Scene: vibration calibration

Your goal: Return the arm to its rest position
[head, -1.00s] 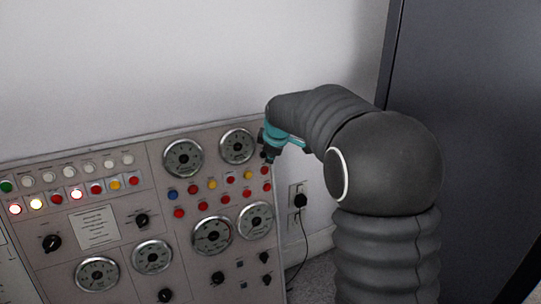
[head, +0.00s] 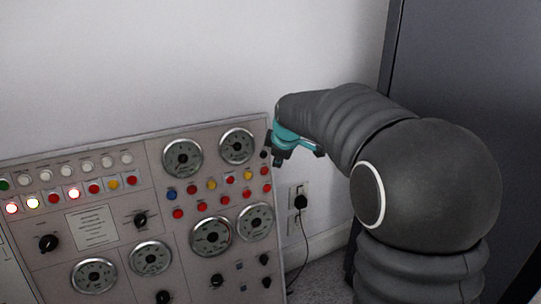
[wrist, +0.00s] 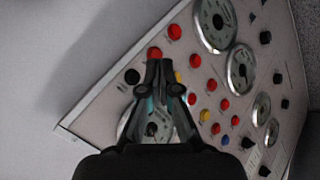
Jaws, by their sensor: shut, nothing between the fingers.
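My gripper (head: 278,160) hangs from the teal wrist at the upper right edge of the control panel (head: 60,275) in the head view. In the wrist view my gripper (wrist: 160,66) has its fingertips close together, with nothing between them. It covers part of a gauge there. The panel (wrist: 95,112) fills the middle and right of the wrist view, seen at a slant. I cannot tell the exact distance from the fingertips to the panel face.
The panel carries round gauges (head: 212,237), knobs and coloured buttons, with some lamps (head: 74,194) lit. A wall socket (head: 300,202) with a plug and cable is right of the panel. A dark cabinet (head: 455,75) stands behind my arm. The wall (head: 180,60) above is bare.

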